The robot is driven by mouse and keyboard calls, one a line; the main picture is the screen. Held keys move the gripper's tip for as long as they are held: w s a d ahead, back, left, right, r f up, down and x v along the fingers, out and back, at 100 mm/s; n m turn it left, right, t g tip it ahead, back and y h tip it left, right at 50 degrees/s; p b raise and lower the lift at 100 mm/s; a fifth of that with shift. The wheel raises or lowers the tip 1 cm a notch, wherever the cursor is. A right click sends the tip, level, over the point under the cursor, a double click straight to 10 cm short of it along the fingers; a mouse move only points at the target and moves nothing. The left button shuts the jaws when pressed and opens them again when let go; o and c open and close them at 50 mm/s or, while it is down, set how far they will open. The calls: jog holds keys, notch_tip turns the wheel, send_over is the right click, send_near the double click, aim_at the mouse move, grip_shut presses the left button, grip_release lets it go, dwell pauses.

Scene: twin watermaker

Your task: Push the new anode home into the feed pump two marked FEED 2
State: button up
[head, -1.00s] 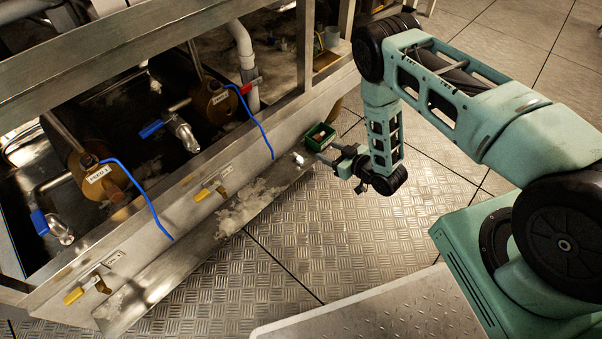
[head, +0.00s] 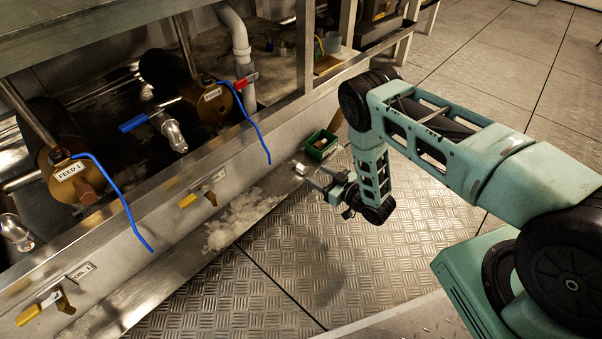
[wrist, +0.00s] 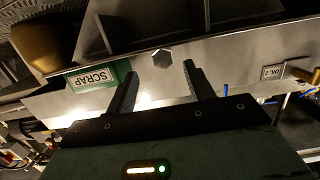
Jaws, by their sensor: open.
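The feed pump marked FEED 2 (head: 214,97) is a brass-ended dark cylinder in the trough in the head view, with a blue cable on its end. A small pale metal piece (head: 299,168) lies on the front ledge; in the wrist view it shows a hexagonal end (wrist: 162,58). It may be the new anode; I cannot tell for sure. My gripper (head: 314,178) is just right of this piece. In the wrist view my gripper (wrist: 160,74) is open and empty, and the hexagonal end appears between and beyond the fingertips. The pump's anode opening is not clearly visible.
A green SCRAP bin (head: 320,145) stands on the ledge near my gripper. The pump marked FEED 1 (head: 72,172) is at left. A metal frame rail (head: 200,150) runs before the pumps. Yellow-handled valves (head: 203,192) stick out below it. Pale crust (head: 235,222) covers part of the ledge.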

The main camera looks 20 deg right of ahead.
aim_at(306, 169)
jog(key=b+x, duration=0.3)
jog(key=x, duration=0.2)
jog(key=shift+s+a+r+b, duration=0.1)
jog(key=shift+a+b, duration=0.2)
jog(key=shift+b, duration=0.1)
jog(key=shift+w+a+r, duration=0.1)
jog(key=shift+w+a, duration=0.2)
jog(key=shift+w, duration=0.3)
jog(key=c, duration=1.1)
